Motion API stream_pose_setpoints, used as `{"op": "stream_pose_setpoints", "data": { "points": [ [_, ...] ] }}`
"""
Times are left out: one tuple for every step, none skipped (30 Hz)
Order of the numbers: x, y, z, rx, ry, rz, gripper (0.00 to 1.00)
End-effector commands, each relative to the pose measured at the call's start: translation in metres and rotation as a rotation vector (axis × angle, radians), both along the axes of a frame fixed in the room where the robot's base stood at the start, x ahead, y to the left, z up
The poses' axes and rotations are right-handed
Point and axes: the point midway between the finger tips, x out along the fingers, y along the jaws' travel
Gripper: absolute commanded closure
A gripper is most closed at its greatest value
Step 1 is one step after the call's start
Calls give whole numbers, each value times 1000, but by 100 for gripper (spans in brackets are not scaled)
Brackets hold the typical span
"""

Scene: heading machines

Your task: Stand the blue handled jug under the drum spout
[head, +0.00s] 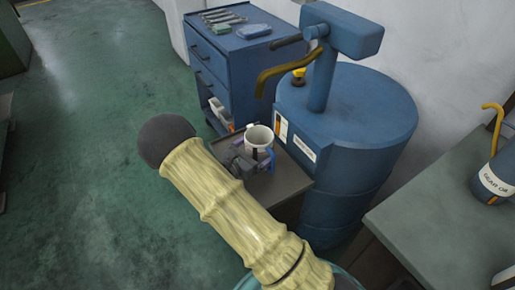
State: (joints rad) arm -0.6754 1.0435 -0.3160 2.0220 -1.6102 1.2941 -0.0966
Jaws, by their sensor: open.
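The jug (259,136) is white with a dark inside, and a blue part, apparently its handle, shows at its right side. It stands upright on a small grey stand (290,182) in front of the blue drum (365,130). The curved brown spout (285,70) comes off the drum's pump, and its tip is above the jug in the picture. My gripper (254,160) is open, low at the jug's near side. My arm and gripper hide part of the jug's lower body, so I cannot tell whether the fingers touch it.
A blue tool cabinet (240,65) with tools on top stands behind and left of the stand. A grey-green bench (440,225) with a dark gear oil container (495,180) is at the right. The green floor (90,130) at the left is clear.

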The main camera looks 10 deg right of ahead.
Motion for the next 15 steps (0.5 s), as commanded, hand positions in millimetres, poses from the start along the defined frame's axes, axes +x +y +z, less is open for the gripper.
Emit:
{"op": "stream_pose_setpoints", "data": {
  "points": [
    [0, 0, 2, 0, 0, 0, 0],
    [0, 0, 3, 0, 0, 0, 0],
    [0, 0, 5, 0, 0, 0, 0],
    [-2, 3, 3, -1, 1, 1, 0],
    [-3, 6, 3, -1, 1, 2, 0],
    [-6, 9, 3, -1, 1, 2, 0],
    [-8, 13, 3, -1, 1, 2, 0],
    [-10, 17, 3, -1, 1, 4, 0],
    [-14, 23, 3, 0, 1, 4, 0],
    [-17, 28, 3, 0, 1, 4, 0],
    [-20, 33, 3, 0, 1, 5, 0],
    [-25, 39, 3, 1, 1, 4, 0],
    [-28, 45, 3, 0, 0, 6, 0],
    [-31, 49, 3, 0, 0, 4, 0],
    [-35, 57, 3, 0, 0, 6, 0]
  ]
}}
